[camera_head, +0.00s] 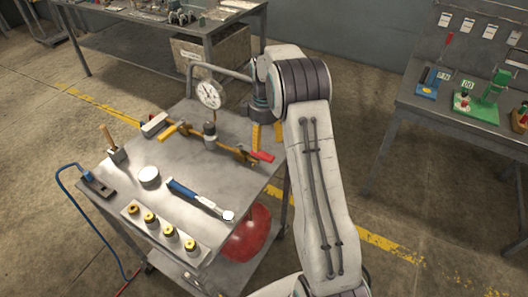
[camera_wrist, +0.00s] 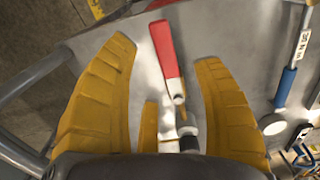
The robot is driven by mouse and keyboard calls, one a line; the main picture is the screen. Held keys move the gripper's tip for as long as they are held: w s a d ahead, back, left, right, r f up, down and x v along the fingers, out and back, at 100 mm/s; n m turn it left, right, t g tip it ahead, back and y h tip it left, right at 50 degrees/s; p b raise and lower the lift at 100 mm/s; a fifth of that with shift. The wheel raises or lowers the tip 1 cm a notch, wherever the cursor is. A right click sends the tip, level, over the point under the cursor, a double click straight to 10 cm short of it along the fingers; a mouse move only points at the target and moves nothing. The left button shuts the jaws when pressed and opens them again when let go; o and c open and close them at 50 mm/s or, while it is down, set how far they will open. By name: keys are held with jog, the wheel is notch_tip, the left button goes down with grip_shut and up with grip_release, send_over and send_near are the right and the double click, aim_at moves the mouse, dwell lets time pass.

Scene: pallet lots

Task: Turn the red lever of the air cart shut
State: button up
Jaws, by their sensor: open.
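The red lever (camera_head: 262,156) sits at the right end of a brass pipe run (camera_head: 225,147) on the grey air cart (camera_head: 210,170). In the wrist view the red lever (camera_wrist: 163,50) points up the picture, with its bare metal shank and pivot lower down. My gripper (camera_head: 265,137) is over the lever's end of the pipe. Its yellow fingers (camera_wrist: 168,60) are open, one on each side of the lever, with visible gaps. I cannot tell whether the fingers reach down to the lever's height.
A round gauge (camera_head: 210,93) stands on the pipe, with a yellow handle (camera_head: 170,130) at its left. A blue-handled wrench (camera_head: 190,192), a white cylinder (camera_head: 149,177), a hammer (camera_head: 114,150) and a block of brass fittings (camera_head: 160,226) lie on the cart. A red tank (camera_head: 248,235) is below.

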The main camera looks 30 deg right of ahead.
aim_at(264, 153)
jog(key=shift+f, duration=3.2)
grip_shut()
